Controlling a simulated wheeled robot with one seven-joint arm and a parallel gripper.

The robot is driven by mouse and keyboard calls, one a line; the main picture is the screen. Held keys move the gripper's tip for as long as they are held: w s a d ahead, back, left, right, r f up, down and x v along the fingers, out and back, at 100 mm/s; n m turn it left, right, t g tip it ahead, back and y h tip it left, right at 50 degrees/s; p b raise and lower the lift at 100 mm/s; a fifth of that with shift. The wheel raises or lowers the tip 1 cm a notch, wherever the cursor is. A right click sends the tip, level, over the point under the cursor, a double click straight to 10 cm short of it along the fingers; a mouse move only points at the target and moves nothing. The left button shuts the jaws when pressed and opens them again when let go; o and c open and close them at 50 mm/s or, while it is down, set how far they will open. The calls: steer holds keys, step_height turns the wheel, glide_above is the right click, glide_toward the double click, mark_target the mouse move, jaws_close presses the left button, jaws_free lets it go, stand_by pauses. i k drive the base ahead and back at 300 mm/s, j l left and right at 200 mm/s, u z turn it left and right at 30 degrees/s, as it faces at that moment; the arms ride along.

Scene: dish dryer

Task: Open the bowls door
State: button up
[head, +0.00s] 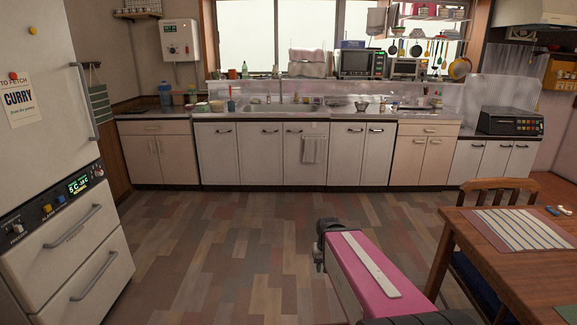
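A row of closed cabinet doors runs under the far counter. No label marks which one is the bowls door. White doors stand at the left (225,153), in the middle (347,153) and right of middle (377,153), with handles near their tops. The sink-front door (305,173) has a towel (313,149) hanging on it. Beige double doors (421,160) and several white doors (495,160) are farther right. My arm's pink link reaches forward from the bottom edge and ends in a dark part, well short of the cabinets. No gripper fingers can be made out.
The wooden floor (240,240) ahead of the cabinets is open. A fridge (50,100) with drawers stands close at left. A table (540,275) with a striped mat (515,230) and a chair (497,187) take up the lower right, beside my arm.

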mark_target(346, 139)
steer(key=i, duration=1.75)
steer(key=i+z, duration=0.2)
steer(key=i, duration=0.25)
steer(key=i+j+z, duration=0.2)
steer(key=i, duration=0.2)
steer(key=i+j+z, duration=0.2)
steer(key=i, duration=0.25)
steer(key=i+j+z, duration=0.2)
steer(key=i, duration=0.2)
